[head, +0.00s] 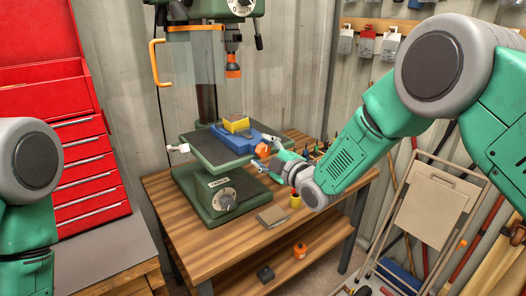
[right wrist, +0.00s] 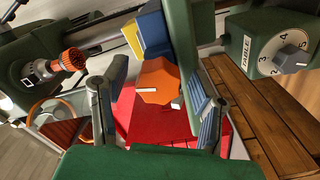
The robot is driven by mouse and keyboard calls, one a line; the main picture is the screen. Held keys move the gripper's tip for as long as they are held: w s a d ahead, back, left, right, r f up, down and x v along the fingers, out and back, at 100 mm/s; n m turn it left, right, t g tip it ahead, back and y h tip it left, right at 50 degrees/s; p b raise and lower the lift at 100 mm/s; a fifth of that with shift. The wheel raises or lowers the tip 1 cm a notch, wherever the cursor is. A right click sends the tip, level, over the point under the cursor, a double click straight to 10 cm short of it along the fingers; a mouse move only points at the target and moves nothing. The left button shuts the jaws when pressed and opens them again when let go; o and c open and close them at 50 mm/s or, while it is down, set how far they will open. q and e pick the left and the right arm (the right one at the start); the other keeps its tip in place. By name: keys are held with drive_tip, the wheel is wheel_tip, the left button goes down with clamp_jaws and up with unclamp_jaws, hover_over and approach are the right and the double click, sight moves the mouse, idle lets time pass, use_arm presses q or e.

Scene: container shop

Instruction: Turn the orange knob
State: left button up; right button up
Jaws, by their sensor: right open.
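The orange knob (head: 263,150) is at the near right end of a blue vise (head: 238,136) on the drill press table. In the right wrist view the orange knob (right wrist: 158,82) is many-sided, with a white mark across its left part. My right gripper (head: 270,161) is at the knob in the head view. In the right wrist view my right gripper (right wrist: 155,100) is open, with one finger to the left of the knob and one to the right. I cannot tell whether a finger touches it. My left arm shows at the left edge; its gripper is out of view.
The green drill press (head: 225,195) stands on a wooden workbench (head: 250,235). Its orange-tipped chuck (head: 232,68) hangs above the vise. A yellow cup (head: 295,201) and a flat grey block (head: 272,215) are on the bench. A red tool cabinet (head: 80,150) stands left.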

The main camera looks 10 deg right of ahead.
drive_tip(key=c, duration=1.2)
